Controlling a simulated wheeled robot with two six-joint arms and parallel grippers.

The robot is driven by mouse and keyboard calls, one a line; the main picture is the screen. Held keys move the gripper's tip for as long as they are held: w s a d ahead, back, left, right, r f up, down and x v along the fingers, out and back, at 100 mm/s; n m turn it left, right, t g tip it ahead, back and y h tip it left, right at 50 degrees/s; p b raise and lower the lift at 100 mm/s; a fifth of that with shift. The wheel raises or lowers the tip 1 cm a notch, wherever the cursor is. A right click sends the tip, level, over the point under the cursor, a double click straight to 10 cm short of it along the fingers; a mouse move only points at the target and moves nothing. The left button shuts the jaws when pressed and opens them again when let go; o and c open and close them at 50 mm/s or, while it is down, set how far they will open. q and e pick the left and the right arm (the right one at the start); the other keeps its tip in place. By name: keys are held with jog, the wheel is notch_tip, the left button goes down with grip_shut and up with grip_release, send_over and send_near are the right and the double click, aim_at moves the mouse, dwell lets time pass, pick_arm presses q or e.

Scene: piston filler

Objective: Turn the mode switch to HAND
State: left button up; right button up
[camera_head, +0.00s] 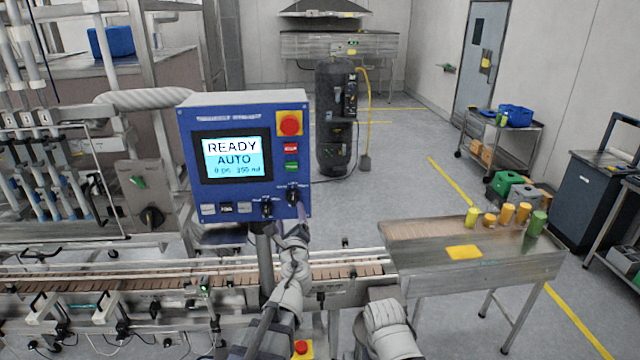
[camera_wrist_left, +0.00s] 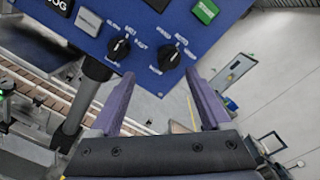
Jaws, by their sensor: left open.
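The blue control panel (camera_head: 190,110) stands on a post, and its screen (camera_head: 232,158) reads READY and AUTO. Two black rotary switches sit on its lower right, a left one (camera_head: 267,207) and a right one (camera_head: 292,195). The wrist view shows the left switch (camera_wrist_left: 118,48) and the right switch (camera_wrist_left: 169,57) close up. My left gripper (camera_head: 297,222) is open just below the panel. In the wrist view its fingers (camera_wrist_left: 160,78) are spread below the right switch, apart from it.
A red emergency button on yellow (camera_head: 290,123) and red and green buttons (camera_head: 291,158) sit above the switches. A conveyor (camera_head: 130,275) runs below the panel. A steel table (camera_head: 490,270) with several yellow and green cups stands at right.

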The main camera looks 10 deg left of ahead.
aim_at(293, 201)
pick_arm(q)
jog(key=shift+m+h, duration=0.3)
jog(key=shift+m, duration=0.3)
jog(key=shift+d+r+x, duration=0.15)
jog(key=shift+d+x, duration=0.05)
jog(key=shift+x, duration=1.15)
jog(key=shift+d+r+x, duration=0.15)
jog(key=shift+x, duration=1.2)
jog(key=shift+d+r+x, duration=0.15)
jog(key=shift+d+x, duration=0.05)
jog(key=shift+x, duration=1.15)
jog(key=shift+w, duration=0.1)
jog(key=shift+c, duration=0.3)
grip_shut()
